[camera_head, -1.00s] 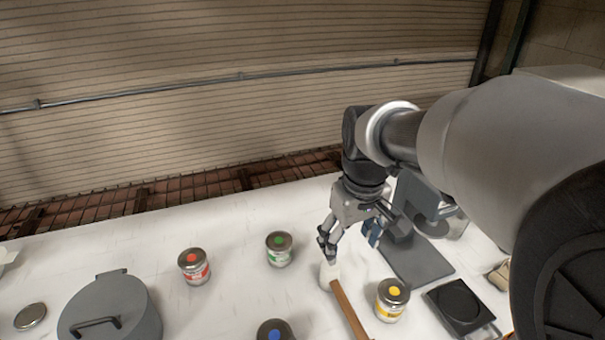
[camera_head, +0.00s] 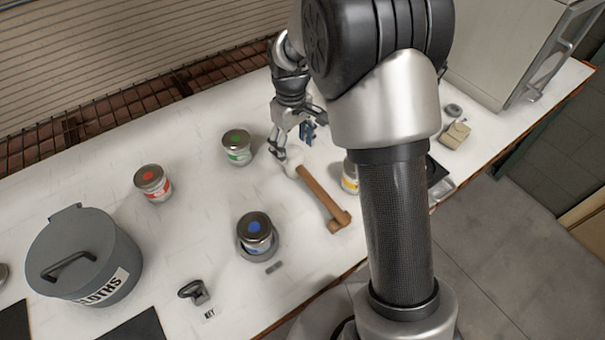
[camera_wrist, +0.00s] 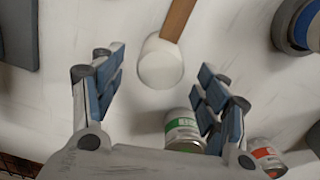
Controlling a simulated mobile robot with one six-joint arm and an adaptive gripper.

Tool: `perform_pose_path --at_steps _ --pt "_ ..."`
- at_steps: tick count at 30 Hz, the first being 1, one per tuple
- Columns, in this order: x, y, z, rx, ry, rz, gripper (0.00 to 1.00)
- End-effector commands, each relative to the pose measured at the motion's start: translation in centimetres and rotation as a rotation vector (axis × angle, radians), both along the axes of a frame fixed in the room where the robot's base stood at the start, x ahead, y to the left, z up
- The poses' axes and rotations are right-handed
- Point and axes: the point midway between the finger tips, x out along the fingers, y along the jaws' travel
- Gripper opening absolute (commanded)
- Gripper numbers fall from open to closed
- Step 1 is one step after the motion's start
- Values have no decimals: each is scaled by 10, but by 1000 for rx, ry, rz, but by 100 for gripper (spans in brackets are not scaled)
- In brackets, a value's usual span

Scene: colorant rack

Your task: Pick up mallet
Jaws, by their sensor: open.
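The mallet lies on the white table, with a brown wooden handle (camera_head: 318,192) and a pale head (camera_head: 292,164). Its handle runs toward the front edge, away from my gripper. In the wrist view the white head (camera_wrist: 160,64) shows between the fingers, beyond their tips, with part of the handle (camera_wrist: 177,20) above it. My gripper (camera_head: 294,146) is open and empty at the head end of the mallet. In the wrist view its two blue-padded fingers (camera_wrist: 160,85) stand wide apart. I cannot tell the exact height above the table.
A green-marked can (camera_head: 237,147) stands close to my gripper, and a red-marked can (camera_head: 152,183) further left. A blue-marked can (camera_head: 255,232) stands left of the handle. A yellow-marked can (camera_head: 349,177) is partly hidden by my arm. A grey pot (camera_head: 85,255) and a key (camera_head: 193,291) are at left.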

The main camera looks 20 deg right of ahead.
Motion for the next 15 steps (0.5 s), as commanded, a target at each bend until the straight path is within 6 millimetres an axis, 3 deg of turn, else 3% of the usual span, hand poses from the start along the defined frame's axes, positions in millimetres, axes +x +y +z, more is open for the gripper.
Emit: perform_pose_path --at_steps 3,11,15 --pt "0 0 -15 0 1 0 68" --pt "0 0 -30 0 1 0 68" --pt "-1 0 -52 0 2 0 68"
